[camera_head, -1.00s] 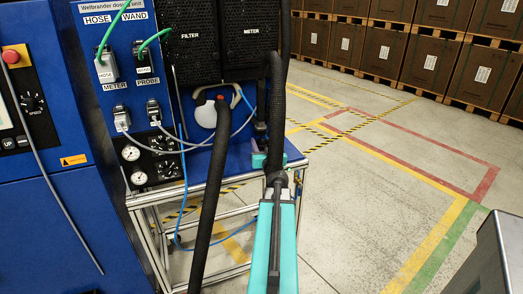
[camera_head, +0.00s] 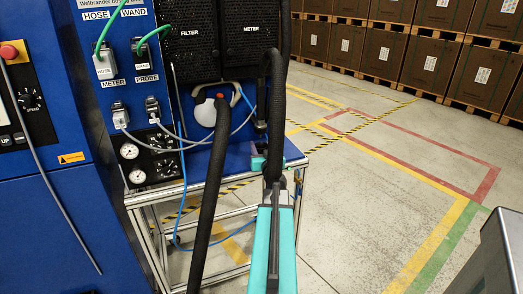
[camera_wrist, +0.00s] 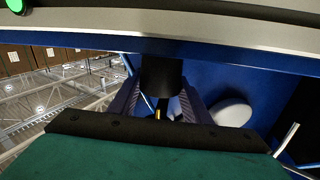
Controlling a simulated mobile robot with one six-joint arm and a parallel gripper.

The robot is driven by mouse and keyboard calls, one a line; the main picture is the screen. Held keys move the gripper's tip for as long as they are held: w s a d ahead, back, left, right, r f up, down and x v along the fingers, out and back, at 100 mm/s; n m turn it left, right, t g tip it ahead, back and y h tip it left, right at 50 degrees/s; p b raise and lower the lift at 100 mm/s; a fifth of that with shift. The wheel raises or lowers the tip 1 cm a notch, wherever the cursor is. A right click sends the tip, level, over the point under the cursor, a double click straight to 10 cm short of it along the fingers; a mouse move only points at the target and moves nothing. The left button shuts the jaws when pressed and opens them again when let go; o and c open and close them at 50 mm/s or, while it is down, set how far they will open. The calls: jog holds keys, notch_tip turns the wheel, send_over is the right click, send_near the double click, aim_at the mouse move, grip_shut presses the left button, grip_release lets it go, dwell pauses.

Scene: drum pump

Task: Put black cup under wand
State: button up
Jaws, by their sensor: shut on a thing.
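The black cup (camera_wrist: 162,76) is a dark cylinder in the wrist view, held between the two fingers of my gripper (camera_wrist: 158,104). The gripper is shut on it. A small yellow piece shows below the cup between the fingers; I cannot tell what it is. In the head view my gripper (camera_head: 258,163) is over the blue bench top, mostly hidden behind my own arm and the black hose there, and the cup cannot be made out. I cannot pick out the wand itself for certain; a panel labelled WAND stands at the upper left.
A thick black hose (camera_head: 210,190) hangs in front of the bench. Blue cabinets with cables stand at left. Open floor (camera_head: 375,190) lies at right, before stacked brown boxes (camera_head: 395,50).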

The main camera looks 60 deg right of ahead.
aim_at(262, 150)
jog(key=shift+f, duration=0.2)
jog(key=o, duration=1)
jog(key=shift+o, duration=0.2)
jog(key=shift+r, duration=0.1)
jog(key=shift+p+v, duration=0.4)
jog(key=shift+v, duration=3.4)
jog(key=shift+w+r+p, duration=0.1)
jog(key=shift+r+p, duration=0.05)
jog(key=shift+p, duration=0.65)
jog(key=shift+p, duration=0.3)
